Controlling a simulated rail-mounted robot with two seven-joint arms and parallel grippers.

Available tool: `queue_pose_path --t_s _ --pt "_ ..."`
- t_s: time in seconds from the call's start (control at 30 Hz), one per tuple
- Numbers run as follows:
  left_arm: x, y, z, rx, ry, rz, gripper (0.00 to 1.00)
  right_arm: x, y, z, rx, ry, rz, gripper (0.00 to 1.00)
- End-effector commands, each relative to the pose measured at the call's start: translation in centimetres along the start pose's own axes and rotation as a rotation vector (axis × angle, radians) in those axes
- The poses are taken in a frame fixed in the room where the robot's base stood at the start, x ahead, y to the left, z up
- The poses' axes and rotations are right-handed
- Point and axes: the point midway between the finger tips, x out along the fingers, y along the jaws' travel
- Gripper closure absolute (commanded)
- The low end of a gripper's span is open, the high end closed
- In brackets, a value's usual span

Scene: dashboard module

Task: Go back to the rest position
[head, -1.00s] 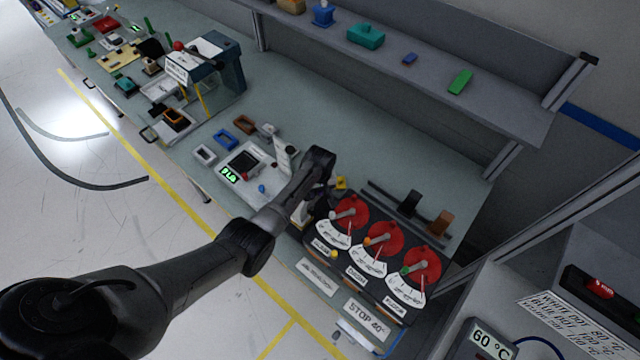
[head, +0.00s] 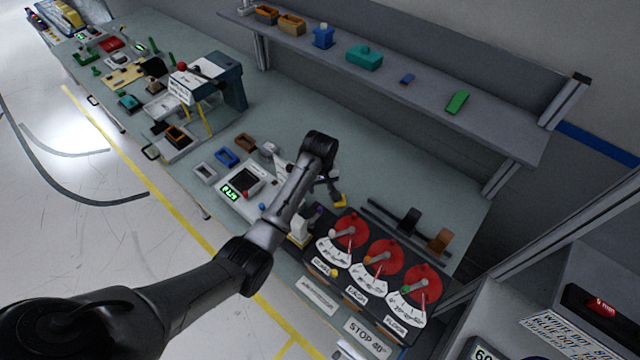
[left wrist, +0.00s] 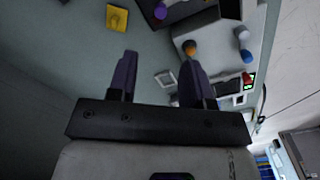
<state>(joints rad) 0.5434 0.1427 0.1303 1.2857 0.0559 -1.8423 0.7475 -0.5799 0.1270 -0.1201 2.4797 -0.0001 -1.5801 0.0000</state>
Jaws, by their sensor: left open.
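My left gripper (head: 328,186) is over the bench, behind the left end of the dashboard module (head: 352,292), partly hidden by my own wrist. In the left wrist view its two purple fingers (left wrist: 160,75) stand apart with nothing between them. The module carries three red dials (head: 383,256) with white scales; their levers have white, orange and green knobs. A yellow piece (head: 340,201) lies on the bench close to the gripper; it also shows in the left wrist view (left wrist: 117,18). My right gripper is in neither view.
A white device with a lit green display (head: 230,192) stands left of my wrist. Small frames (head: 227,156) lie beyond it. A shelf (head: 400,85) with small blocks runs above the bench's back. Dark and brown holders (head: 438,240) stand behind the dials. Mid-bench is clear.

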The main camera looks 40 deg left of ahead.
Motion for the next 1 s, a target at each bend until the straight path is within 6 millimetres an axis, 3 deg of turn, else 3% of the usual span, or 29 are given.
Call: queue_pose_path --t_s 0.67,0.9,1.0 --pt "-0.1 0.0 0.0 0.02 0.0 -0.001 0.54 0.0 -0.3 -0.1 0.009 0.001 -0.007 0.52" --pt "-0.2 0.5 -0.6 0.243 0.042 0.026 0.54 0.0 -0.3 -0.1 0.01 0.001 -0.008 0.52" --pt "-3.1 1.5 -1.6 0.383 0.156 0.083 0.54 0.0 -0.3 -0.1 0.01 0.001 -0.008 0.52"
